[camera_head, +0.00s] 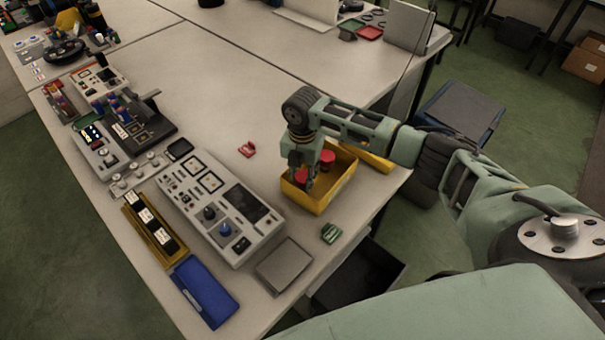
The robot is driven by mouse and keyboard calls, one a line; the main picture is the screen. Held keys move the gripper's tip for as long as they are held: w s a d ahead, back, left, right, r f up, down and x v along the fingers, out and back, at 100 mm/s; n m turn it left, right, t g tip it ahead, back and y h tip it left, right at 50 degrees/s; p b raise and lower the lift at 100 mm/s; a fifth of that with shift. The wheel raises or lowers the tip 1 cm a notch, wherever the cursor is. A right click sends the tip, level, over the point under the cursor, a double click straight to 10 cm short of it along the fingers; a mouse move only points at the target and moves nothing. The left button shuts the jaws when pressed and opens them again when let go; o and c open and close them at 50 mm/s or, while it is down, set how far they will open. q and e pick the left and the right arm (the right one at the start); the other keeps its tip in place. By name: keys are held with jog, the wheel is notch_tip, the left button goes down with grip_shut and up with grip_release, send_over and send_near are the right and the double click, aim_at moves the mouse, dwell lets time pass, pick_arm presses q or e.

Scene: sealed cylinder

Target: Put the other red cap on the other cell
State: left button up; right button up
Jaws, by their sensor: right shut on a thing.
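My right gripper (304,183) points down over a yellow bin (322,205) near the table's right edge. It is shut on a red cap (301,176) at the bin's left part. Another red cap (327,156) shows in the bin just behind and right of the gripper, apparently on top of a cell (327,167). My fingers and the bin wall hide what is under the held cap, so I cannot tell whether it touches a cell. My left gripper is not in view.
A grey-white control panel (222,205) stands left of the bin. A small red object (247,149) and a green one (331,233) lie on the table. A flat grey plate (284,266) and a blue case (204,292) lie at the front. The table behind the bin is clear.

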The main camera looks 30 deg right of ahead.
aim_at(303, 176)
jog(key=shift+f, duration=0.55)
dwell(0.4)
jog(key=o, duration=0.9)
jog(key=shift+o, duration=0.6)
jog(key=o, duration=0.4)
jog(key=shift+c, duration=0.2)
jog(key=shift+r, duration=0.1)
jog(key=shift+r+p, duration=3.3)
jog(key=shift+r, duration=0.15)
